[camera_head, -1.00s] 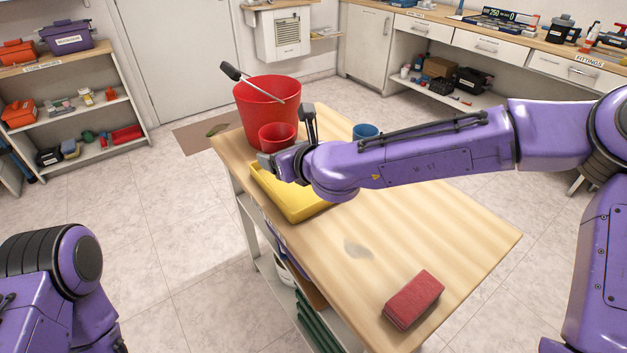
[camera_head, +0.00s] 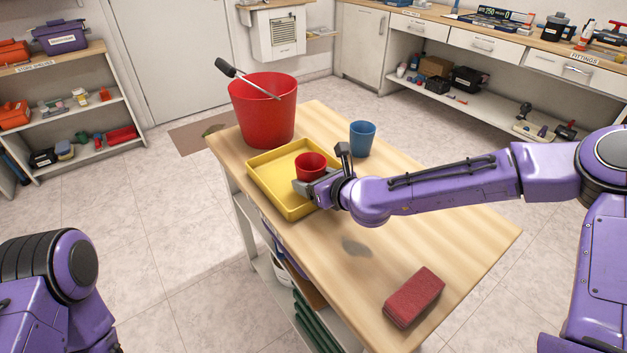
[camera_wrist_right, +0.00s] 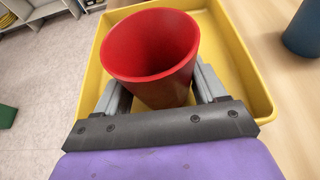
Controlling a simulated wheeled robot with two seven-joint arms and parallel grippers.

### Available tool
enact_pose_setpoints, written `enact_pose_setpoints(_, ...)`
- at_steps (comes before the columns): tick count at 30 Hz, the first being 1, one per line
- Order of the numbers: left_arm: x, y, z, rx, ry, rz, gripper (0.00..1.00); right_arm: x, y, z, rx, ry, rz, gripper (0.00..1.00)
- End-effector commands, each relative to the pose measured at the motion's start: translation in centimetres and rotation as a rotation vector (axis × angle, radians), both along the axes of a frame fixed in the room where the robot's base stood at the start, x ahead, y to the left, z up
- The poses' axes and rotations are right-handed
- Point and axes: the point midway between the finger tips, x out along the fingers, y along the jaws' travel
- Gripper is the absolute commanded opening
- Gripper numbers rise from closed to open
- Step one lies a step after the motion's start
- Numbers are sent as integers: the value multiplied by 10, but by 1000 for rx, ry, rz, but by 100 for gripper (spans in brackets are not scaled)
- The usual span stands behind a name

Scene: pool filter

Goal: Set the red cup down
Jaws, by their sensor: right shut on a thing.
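The small red cup (camera_head: 311,165) is upright between the fingers of my right gripper (camera_head: 318,180), which is shut on it. In the right wrist view the red cup (camera_wrist_right: 152,55) stands between the two grey fingers of the gripper (camera_wrist_right: 155,95), its opening facing up. The cup is over the yellow tray (camera_head: 262,181), toward its right side; the tray also shows in the right wrist view (camera_wrist_right: 99,70). I cannot tell whether the cup's base touches the tray floor. My left gripper is out of view; only part of my left arm shows at lower left.
A large red bucket (camera_head: 264,115) with a black-handled tool stands at the table's far left corner. A blue cup (camera_head: 362,138) stands behind my right wrist. A red sponge block (camera_head: 414,296) lies near the front. The wooden table (camera_head: 450,235) is otherwise mostly clear.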

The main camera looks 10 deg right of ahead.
Motion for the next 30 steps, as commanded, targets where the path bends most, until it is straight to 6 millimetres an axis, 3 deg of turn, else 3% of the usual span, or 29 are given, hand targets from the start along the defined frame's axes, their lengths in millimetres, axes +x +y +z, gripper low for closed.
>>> enact_pose_setpoints(3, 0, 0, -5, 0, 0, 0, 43, 0, 0, -5, 1, 0, 0, 36)
enact_pose_setpoints(4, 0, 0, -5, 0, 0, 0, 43, 0, 0, -5, 1, 0, 0, 74)
enact_pose_setpoints(6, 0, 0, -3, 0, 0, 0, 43, 0, 0, -3, 0, 1, 0, 96)
enact_pose_setpoints(17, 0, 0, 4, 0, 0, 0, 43, -1, 0, 5, 0, 0, 0, 96)
enact_pose_setpoints(30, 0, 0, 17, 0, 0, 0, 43, -86, -37, 44, 5, -1, -4, 96)
